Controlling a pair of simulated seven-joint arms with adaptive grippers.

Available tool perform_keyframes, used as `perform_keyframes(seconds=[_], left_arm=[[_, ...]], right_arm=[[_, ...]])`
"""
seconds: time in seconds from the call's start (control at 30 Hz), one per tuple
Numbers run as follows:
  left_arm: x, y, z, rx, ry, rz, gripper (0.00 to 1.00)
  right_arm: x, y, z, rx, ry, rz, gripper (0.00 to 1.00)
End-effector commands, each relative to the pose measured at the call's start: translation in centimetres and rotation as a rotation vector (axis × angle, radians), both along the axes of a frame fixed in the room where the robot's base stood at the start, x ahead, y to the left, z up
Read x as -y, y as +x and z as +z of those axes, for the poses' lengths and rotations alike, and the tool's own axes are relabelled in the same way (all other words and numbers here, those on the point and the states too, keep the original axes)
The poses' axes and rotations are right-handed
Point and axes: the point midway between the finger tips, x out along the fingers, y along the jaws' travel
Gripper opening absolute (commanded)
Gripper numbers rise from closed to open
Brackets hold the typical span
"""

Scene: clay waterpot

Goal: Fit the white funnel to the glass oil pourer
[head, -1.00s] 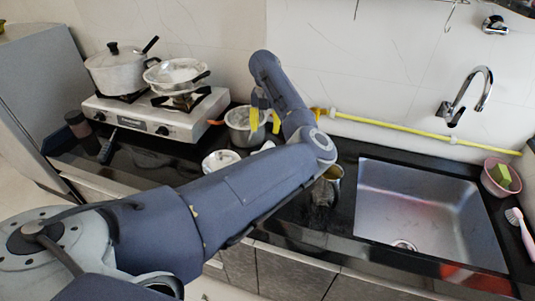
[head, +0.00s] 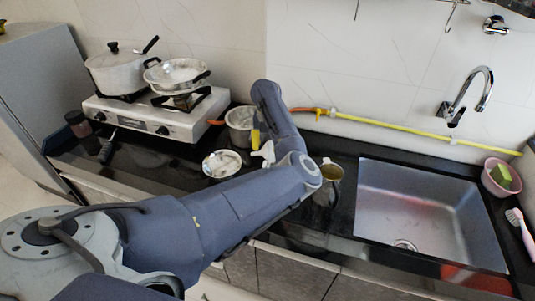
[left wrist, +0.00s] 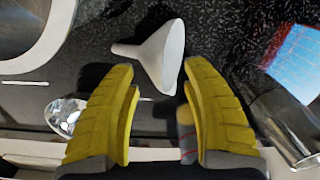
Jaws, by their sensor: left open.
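The white funnel (left wrist: 162,55) lies on its side on the black counter in the left wrist view, its narrow spout to the left. It also shows in the head view (head: 265,152), beside my forearm. My left gripper (left wrist: 160,78) has yellow fingers spread apart with nothing between the tips; the funnel lies just beyond them. In the head view one yellow finger (head: 255,133) shows beside my arm. I cannot clearly identify the glass oil pourer; a shiny glass-like vessel (left wrist: 287,125) stands at the right of the left wrist view. My right gripper is not in view.
A metal pot (head: 239,120) and a shiny bowl (head: 222,163) stand left of the gripper. A cup-like vessel (head: 331,171) stands right of my arm, near the sink (head: 430,210). The stove (head: 155,110) is at the back left. A yellow hose (head: 400,129) runs along the wall.

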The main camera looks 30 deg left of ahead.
Motion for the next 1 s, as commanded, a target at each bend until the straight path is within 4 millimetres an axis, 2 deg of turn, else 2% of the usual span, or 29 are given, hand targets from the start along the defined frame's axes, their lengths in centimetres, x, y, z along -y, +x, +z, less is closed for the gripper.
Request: perform_keyframes(seconds=[0.27, 0.3, 0.73, 1.0], left_arm=[[-0.01, -0.01, -0.27, 0.000, 0.001, 0.000, 0.48], [-0.01, -0.01, -0.26, 0.000, 0.001, 0.000, 0.51], [0.01, 0.00, -0.24, 0.000, 0.000, 0.000, 0.01], [0.02, -0.01, -0.26, 0.000, 0.000, 0.000, 0.00]], right_arm=[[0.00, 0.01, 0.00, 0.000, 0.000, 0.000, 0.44], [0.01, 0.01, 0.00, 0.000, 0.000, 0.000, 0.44], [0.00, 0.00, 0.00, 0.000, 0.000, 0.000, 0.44], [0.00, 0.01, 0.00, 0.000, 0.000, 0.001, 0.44]])
